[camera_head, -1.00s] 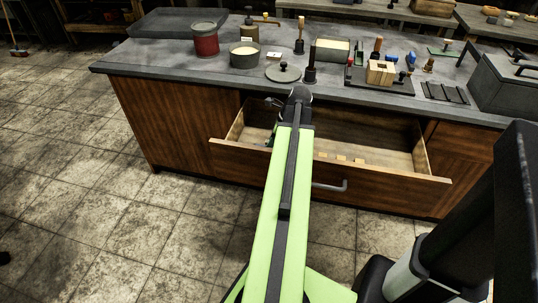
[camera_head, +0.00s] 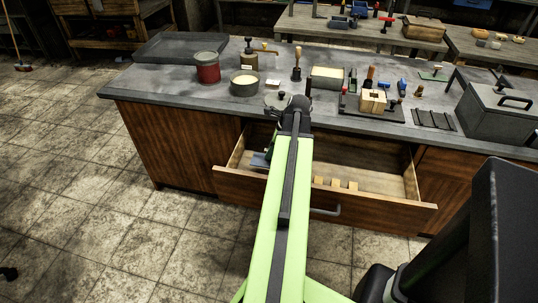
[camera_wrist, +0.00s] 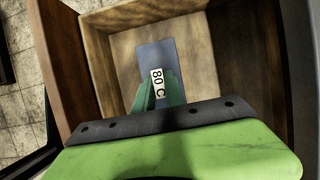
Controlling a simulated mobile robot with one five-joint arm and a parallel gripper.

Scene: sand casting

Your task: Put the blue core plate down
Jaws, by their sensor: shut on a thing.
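The blue core plate (camera_wrist: 156,56) is a flat blue-grey rectangle inside the open wooden drawer (camera_wrist: 103,55) in the wrist view. A white label (camera_wrist: 157,83) with dark characters lies over its near part, between the green fingers. My gripper (camera_wrist: 158,94) is shut on the plate's near end. I cannot tell whether the plate touches the drawer floor. In the head view, part of the plate (camera_head: 260,160) shows left of my arm, in the left part of the drawer (camera_head: 372,196). My arm hides the gripper there.
Several small wooden blocks (camera_head: 335,183) sit in the drawer right of my arm. The drawer's right part looks clear. The workbench top (camera_head: 160,85) above carries a red can (camera_head: 207,68), a round pan (camera_head: 244,84), a grey lidded box (camera_head: 497,113) and several tools.

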